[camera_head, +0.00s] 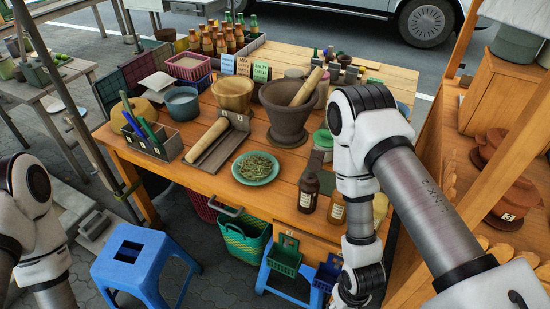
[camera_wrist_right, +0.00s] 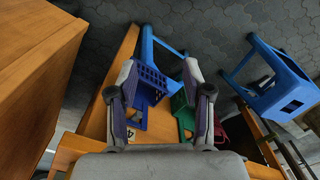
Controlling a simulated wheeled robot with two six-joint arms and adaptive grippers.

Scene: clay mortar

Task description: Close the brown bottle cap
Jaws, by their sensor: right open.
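A dark brown bottle (camera_head: 308,194) with a pale label stands upright at the front right edge of the wooden table. An amber-brown bottle (camera_head: 337,210) stands just right of it, partly hidden by my right arm. Both are too small to tell whether a cap is open or closed. My right gripper (camera_wrist_right: 158,75) is open and empty in the right wrist view, with its fingers apart above the baskets and floor; neither bottle shows there. In the head view, the right gripper is out of sight. My left arm shows at the left edge, its gripper out of frame.
A green plate of herbs (camera_head: 256,168), a large mortar with pestle (camera_head: 288,112) and a wooden bowl (camera_head: 233,95) stand left of the bottles. A blue stool (camera_head: 135,262) and a green basket (camera_head: 245,238) are below the table's front. A wooden shelf (camera_head: 505,100) is at right.

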